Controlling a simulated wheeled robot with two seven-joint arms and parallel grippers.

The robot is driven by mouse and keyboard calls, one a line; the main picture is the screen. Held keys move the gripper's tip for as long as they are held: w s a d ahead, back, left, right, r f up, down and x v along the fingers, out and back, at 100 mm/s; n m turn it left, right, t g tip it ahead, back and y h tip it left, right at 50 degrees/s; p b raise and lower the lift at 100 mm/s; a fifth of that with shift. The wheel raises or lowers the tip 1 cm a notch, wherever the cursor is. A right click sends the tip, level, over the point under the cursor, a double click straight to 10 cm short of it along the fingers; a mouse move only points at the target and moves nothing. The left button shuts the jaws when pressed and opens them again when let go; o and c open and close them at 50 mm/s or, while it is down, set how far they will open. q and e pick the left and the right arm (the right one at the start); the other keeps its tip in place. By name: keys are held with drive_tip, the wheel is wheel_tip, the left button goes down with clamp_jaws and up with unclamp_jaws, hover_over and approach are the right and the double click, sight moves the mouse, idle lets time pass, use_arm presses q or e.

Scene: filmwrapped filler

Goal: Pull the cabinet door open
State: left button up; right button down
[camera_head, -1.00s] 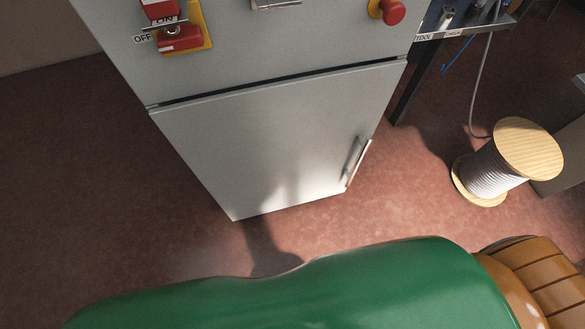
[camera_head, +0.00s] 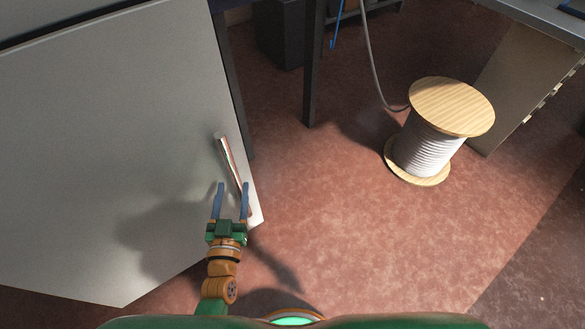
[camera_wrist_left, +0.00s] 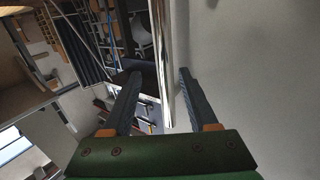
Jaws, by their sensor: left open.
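The pale grey cabinet door (camera_head: 110,150) fills the left of the head view and looks shut. Its upright metal bar handle (camera_head: 231,160) is near the door's right edge. My left gripper (camera_head: 232,185) is open at the handle, with one finger on either side of it in the picture. In the left wrist view, the shiny handle (camera_wrist_left: 163,50) runs between the two open fingers (camera_wrist_left: 160,73), nearer the right finger. I cannot tell whether either finger touches it. The door surface (camera_wrist_left: 245,70) is on the right there. My right gripper is not in view.
A wooden cable spool (camera_head: 432,140) stands on the reddish floor (camera_head: 340,230) to the right of the door. A table leg (camera_head: 315,60) and a hanging grey cable (camera_head: 375,70) are behind. The floor between door and spool is clear.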

sight(232, 173)
use_arm(q)
drive_tip(key=w, duration=0.4)
drive_tip(key=w+a+b, duration=0.1)
drive_tip(key=w, duration=0.1)
drive_tip(key=shift+w+r, duration=0.15)
drive_tip(key=shift+r, duration=0.1)
drive_tip(key=shift+w, duration=0.15)
drive_tip(key=shift+r, duration=0.1)
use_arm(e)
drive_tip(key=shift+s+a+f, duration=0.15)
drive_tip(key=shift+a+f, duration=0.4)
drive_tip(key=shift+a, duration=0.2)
use_arm(q)
clamp_jaws()
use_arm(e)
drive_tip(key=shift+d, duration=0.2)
use_arm(q)
drive_tip(key=shift+d, duration=0.1)
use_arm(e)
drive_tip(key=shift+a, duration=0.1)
